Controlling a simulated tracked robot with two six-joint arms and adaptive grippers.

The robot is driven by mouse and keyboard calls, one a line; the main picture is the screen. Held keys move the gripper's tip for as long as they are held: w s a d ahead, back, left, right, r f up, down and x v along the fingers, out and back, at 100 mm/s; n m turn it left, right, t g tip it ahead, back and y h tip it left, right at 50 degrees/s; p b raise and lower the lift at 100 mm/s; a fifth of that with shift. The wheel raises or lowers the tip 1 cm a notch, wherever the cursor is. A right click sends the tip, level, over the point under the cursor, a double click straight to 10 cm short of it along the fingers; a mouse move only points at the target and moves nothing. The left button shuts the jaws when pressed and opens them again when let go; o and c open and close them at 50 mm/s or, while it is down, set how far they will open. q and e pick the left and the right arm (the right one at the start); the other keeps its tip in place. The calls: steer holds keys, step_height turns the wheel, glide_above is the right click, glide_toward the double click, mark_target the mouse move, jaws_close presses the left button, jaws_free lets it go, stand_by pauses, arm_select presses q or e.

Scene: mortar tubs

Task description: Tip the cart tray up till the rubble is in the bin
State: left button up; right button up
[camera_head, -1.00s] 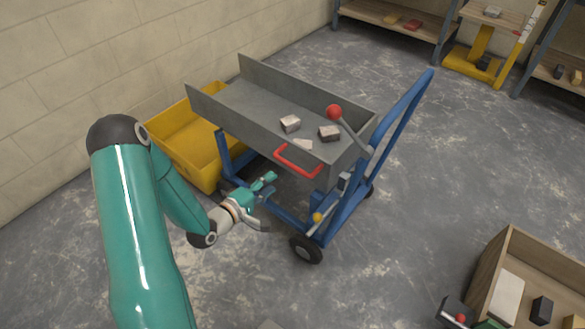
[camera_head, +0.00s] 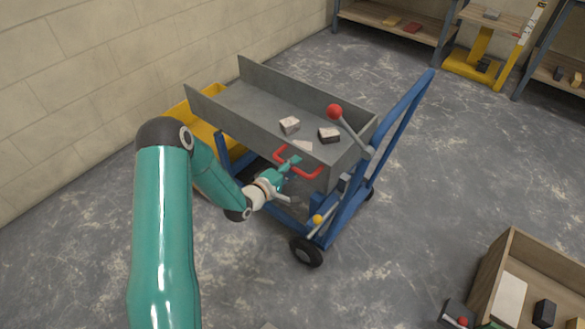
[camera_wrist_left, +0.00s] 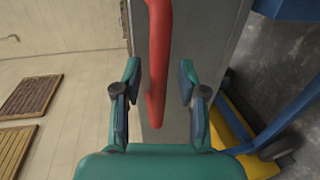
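The grey cart tray (camera_head: 262,107) sits level on a blue cart frame (camera_head: 352,205). Several pieces of rubble (camera_head: 290,125) lie in it toward the handle end. A red handle (camera_head: 312,172) is on the tray's near side; it also shows in the left wrist view (camera_wrist_left: 158,55). A lever with a red knob (camera_head: 335,111) stands at the tray's right end. The yellow bin (camera_head: 196,122) is beyond the tray's left end, partly hidden by my arm. My left gripper (camera_head: 294,178) is at the red handle; its open fingers (camera_wrist_left: 157,85) stand either side of the bar, apart from it. My right gripper is not in view.
A wooden crate (camera_head: 506,262) with blocks stands at the lower right. Shelves (camera_head: 400,22) and a yellow stand (camera_head: 480,55) are at the back. A block wall (camera_head: 70,90) runs along the left.

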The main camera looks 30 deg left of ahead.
arm_select(q)
jaws_close()
